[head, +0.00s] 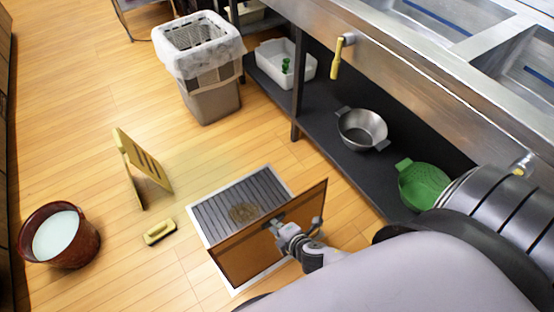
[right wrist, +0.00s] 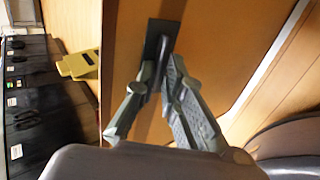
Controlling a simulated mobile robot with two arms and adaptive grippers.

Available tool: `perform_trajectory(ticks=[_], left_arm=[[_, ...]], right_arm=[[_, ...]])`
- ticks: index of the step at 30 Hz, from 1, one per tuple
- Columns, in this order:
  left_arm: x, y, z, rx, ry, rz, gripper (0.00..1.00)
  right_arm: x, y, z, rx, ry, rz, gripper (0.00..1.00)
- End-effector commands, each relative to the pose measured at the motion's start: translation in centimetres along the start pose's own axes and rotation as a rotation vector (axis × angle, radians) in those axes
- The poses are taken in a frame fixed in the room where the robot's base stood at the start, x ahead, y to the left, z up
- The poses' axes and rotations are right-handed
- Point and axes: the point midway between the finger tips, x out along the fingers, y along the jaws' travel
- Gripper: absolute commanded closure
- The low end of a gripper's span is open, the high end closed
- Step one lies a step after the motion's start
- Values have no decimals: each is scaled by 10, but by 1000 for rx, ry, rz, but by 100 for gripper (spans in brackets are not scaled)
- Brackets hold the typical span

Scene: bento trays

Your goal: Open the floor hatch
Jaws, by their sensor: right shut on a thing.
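The floor hatch has a brown wooden cover (head: 245,255), raised and standing steeply tilted along the near right side of a white-framed floor opening (head: 199,224). Dark slats (head: 226,204) and a brownish round patch show inside the frame. My right gripper (head: 288,232) is at the cover's upper part, shut on its dark handle. In the right wrist view, the fingers (right wrist: 158,75) close around the dark handle (right wrist: 163,35) against the brown panel (right wrist: 215,35). My left gripper is not in view.
A yellow block-like item (head: 160,232), a yellow floor sign (head: 145,172) and a brown bucket (head: 77,248) stand left of the opening. A lined bin (head: 212,98) is farther back. The dark shelf (head: 335,165) under the steel counter, holding a pot (head: 362,128) and green colander (head: 424,185), bounds the right.

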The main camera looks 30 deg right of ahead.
Motion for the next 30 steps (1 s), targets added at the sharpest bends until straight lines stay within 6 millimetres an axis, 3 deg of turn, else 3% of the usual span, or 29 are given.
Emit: perform_trajectory(ticks=[1,2,3,11,22,30], left_arm=[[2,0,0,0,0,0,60],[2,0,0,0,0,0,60],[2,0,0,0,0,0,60],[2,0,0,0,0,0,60],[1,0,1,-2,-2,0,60],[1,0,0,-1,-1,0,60]], right_arm=[[-3,-28,-3,4,2,-49,100],[-2,-28,-3,4,2,-49,100],[-2,-28,-3,4,2,-49,90],[-3,-28,-3,3,4,-48,72],[-8,-28,-3,1,5,-48,72],[-50,-22,-2,1,4,-41,72]])
